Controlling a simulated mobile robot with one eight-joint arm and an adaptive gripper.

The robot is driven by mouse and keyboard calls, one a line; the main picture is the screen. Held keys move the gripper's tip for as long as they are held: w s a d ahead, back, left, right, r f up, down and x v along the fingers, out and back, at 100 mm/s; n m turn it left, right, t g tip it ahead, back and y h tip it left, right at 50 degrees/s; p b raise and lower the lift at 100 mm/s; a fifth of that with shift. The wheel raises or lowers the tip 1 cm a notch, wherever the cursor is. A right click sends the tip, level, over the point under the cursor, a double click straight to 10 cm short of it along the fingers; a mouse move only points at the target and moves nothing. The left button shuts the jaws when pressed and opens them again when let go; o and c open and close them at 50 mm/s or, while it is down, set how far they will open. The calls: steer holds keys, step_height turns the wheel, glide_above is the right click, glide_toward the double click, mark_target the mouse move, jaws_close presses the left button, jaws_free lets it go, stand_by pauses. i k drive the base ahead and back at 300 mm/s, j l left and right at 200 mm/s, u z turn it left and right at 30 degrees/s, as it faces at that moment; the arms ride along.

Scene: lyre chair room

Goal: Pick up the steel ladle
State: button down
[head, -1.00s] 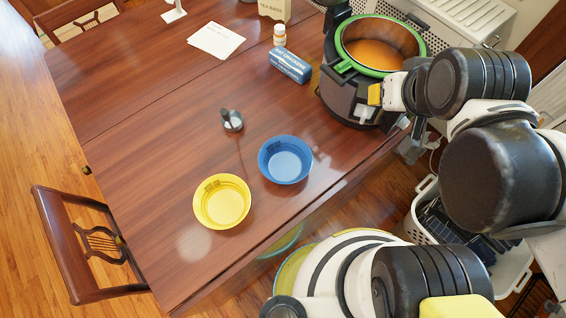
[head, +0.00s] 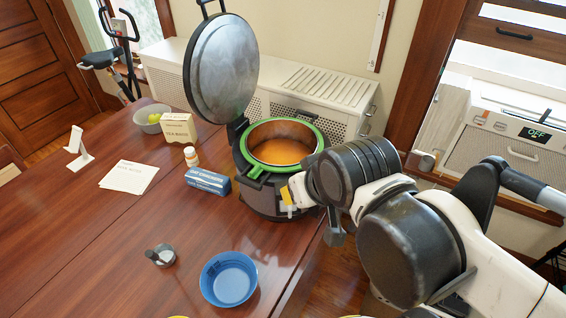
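A small grey metal cup-like thing with a dark stub handle (head: 161,256) stands on the wooden table, left of the blue bowl; it may be the steel ladle, but it is too small to be sure. No other ladle shows clearly. My arm reaches in from the right, beside the pot. A dark grey part hangs below its ribbed joint and may be my gripper (head: 335,228). Its fingers are not clear, and I cannot tell whether they are open or hold anything. It is well to the right of the small metal thing.
The open pot (head: 311,134) with a green rim holds orange soup (head: 280,151); its lid (head: 222,66) stands up. A blue box (head: 207,181), a small bottle (head: 190,156), a tea-bag box (head: 179,130), papers (head: 129,177) and a blue bowl (head: 229,279) are on the table (head: 85,235).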

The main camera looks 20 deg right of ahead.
mark_target(163, 256)
steer(key=k+j+z, duration=0.25)
steer(key=j+z, duration=0.15)
steer(key=k+j+z, duration=0.4)
steer(key=i+l, duration=0.1)
